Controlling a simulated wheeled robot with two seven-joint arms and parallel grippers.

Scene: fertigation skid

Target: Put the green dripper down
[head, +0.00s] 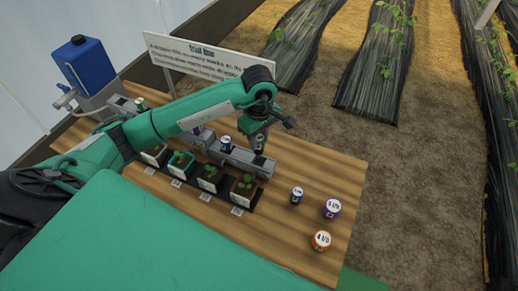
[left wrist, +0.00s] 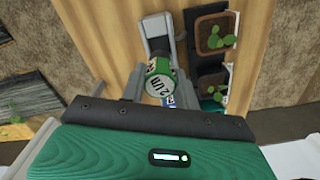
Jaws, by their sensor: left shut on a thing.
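My left gripper (head: 259,146) is over the near right end of the grey rail (head: 232,158) on the wooden bench. It is shut on the green dripper (left wrist: 160,80), whose white label faces the left wrist camera between the two fingers. In the head view the dripper is small and partly covered by the gripper. The rail end (left wrist: 156,32) shows just beyond it in the wrist view; I cannot tell whether they touch. A blue-marked dripper (head: 226,145) stands further along the rail. My right gripper is not in view.
Loose drippers stand on the bench: blue (head: 297,196), purple (head: 332,208) and orange (head: 321,240). Several potted seedlings (head: 244,188) line the rail's near side. A blue tank (head: 84,66) and a sign (head: 190,56) stand behind.

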